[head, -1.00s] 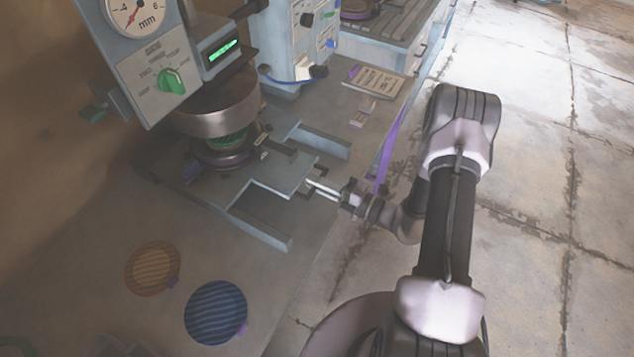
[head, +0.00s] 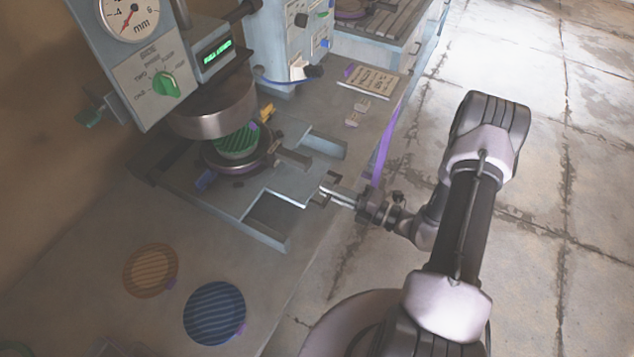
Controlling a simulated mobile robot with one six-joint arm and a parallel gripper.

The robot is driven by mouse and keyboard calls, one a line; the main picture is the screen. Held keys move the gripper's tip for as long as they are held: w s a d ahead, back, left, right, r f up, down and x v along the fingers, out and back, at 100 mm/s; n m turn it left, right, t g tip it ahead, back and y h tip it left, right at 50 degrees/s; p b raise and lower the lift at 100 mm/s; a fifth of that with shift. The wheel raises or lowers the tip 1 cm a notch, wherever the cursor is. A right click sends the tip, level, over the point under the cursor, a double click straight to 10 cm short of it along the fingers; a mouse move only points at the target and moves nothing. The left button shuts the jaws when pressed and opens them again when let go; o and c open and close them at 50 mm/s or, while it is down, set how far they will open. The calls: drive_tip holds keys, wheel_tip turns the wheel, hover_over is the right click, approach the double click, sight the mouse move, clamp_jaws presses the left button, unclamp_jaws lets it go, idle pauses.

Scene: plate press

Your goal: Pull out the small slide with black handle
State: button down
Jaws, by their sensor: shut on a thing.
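The small slide (head: 297,181) is a grey-blue plate in the press base, with a dark handle (head: 322,199) at its outer right end. My gripper (head: 336,193) is shut on the handle, coming from the right; the fingers partly hide it. The slide stands partly drawn out between the rails of the base (head: 264,236). On its inner side a dark round holder (head: 219,163) carries a green striped disc (head: 238,142), partly below the metal press head (head: 214,108).
A brown striped disc (head: 150,270) and a blue striped disc (head: 214,313) lie on the bench at lower left. A purple strap (head: 385,150) runs along the bench edge. Open floor (head: 520,250) is at right.

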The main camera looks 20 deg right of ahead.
drive_tip(key=v, duration=1.4)
drive_tip(key=shift+p, duration=0.4)
drive_tip(key=c, duration=1.5)
unclamp_jaws()
drive_tip(key=shift+d, duration=0.1)
drive_tip(key=p+v, duration=0.2)
drive_tip(key=v, duration=1.5)
drive_tip(key=shift+s+d+r, duration=0.1)
drive_tip(key=shift+s+r, duration=0.05)
drive_tip(key=shift+s, duration=0.05)
